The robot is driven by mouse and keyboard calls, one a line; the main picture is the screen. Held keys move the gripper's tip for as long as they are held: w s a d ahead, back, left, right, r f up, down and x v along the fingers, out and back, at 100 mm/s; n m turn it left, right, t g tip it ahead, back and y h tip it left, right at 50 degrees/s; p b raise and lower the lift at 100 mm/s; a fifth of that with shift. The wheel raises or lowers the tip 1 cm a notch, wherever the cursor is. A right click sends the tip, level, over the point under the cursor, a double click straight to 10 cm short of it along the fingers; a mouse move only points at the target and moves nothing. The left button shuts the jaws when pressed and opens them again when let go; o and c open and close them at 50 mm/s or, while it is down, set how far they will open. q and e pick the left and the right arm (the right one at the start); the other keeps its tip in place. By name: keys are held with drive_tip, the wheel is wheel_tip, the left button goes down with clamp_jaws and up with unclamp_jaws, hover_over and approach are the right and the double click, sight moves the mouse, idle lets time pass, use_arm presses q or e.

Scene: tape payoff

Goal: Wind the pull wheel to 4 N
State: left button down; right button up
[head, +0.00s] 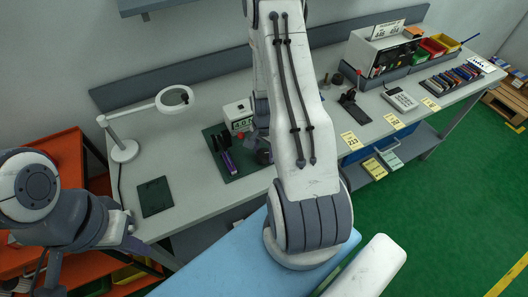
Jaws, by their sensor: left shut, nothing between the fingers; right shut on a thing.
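The small white gauge box (238,115) stands on the bench at the back of a dark green mat (242,172). Its green display is lit, but the digits are too small to read surely. My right arm comes down over the bench and hides much of this spot. My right gripper (264,150) is mostly hidden behind that arm, at the mat's right side, shut at the pull wheel, which I can hardly see. Dark and purple pieces (226,158) lie on the mat's left. My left arm is at the left edge, away from the mat; its gripper is shut and empty, fingers unclear.
A ring lamp (124,150) and a dark pad (155,197) stand left of the mat. A black stand (354,107), calculator (400,99), yellow labels and coloured bins (432,47) fill the right. Orange shelving (60,150) stands left. Grey bench between lamp and mat is clear.

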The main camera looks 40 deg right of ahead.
sight(264, 153)
drive_tip(key=o, duration=1.4)
drive_tip(key=shift+c, duration=0.2)
drive_tip(key=shift+r, duration=0.55)
wheel_tip(264, 153, up, 10)
drive_tip(key=b, duration=0.2)
drive_tip(key=shift+f, duration=0.25)
drive_tip(key=s+a+r+n+t, duration=0.1)
drive_tip(key=a+r+n, duration=0.3)
drive_tip(key=a+n, duration=0.45)
drive_tip(key=s+a+r+n+t, duration=0.2)
drive_tip(key=a+r+n, duration=0.3)
drive_tip(key=a+n, duration=0.3)
drive_tip(key=s+a+r+n+g+y+b, duration=0.1)
drive_tip(key=s+a+n+g+b, duration=0.2)
drive_tip(key=s+a, duration=1)
drive_tip(key=a+n, duration=0.1)
drive_tip(key=n, duration=0.2)
drive_tip(key=shift+a+r+b, duration=0.15)
drive_tip(key=shift+r+b, duration=0.15)
drive_tip(key=shift+b, duration=0.05)
